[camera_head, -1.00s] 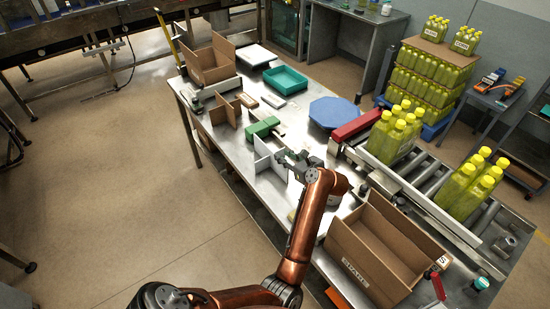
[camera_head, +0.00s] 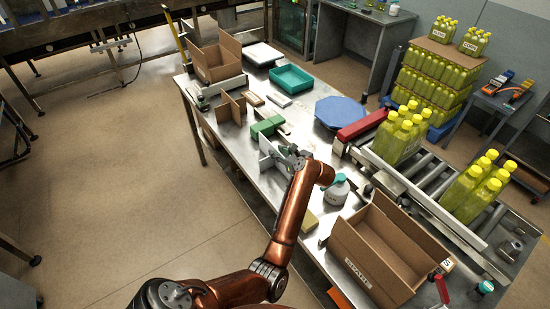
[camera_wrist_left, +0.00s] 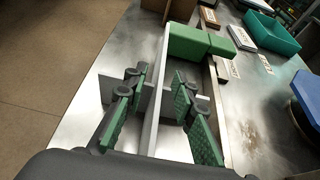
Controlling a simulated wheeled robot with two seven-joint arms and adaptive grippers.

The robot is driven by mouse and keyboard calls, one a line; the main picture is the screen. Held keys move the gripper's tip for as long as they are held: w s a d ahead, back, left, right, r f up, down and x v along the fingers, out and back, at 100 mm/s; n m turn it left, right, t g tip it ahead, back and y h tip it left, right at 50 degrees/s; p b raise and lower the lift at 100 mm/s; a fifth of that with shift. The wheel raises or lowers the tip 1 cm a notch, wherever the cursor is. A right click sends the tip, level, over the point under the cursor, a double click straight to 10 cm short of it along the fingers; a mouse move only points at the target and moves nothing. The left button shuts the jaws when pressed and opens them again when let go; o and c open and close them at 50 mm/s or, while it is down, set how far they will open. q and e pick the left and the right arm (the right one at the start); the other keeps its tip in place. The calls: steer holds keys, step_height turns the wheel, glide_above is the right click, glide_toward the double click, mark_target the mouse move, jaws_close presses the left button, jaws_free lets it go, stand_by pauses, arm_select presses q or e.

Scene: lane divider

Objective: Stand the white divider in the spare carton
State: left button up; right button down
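The white divider (camera_head: 268,148) stands upright on the metal table, partly hidden by my left gripper (camera_head: 290,156). In the left wrist view its long white panel (camera_wrist_left: 157,75) runs between the green finger pads of my left gripper (camera_wrist_left: 157,100), with a cross panel beside it. The fingers are open, one on each side of the panel, with gaps showing. The spare carton (camera_head: 367,262) is open-topped brown cardboard with a printed front, at the table's near right end. I see no divider in its visible interior. My right gripper is not in view.
A white bottle with a teal cap (camera_head: 337,190) stands between my left arm and the carton. A green block (camera_head: 266,127) is just behind the divider. Yellow bottles (camera_head: 400,135) stand on the roller conveyor.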

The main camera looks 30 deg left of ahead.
arm_select(q)
jaws_close()
stand_by(0.5)
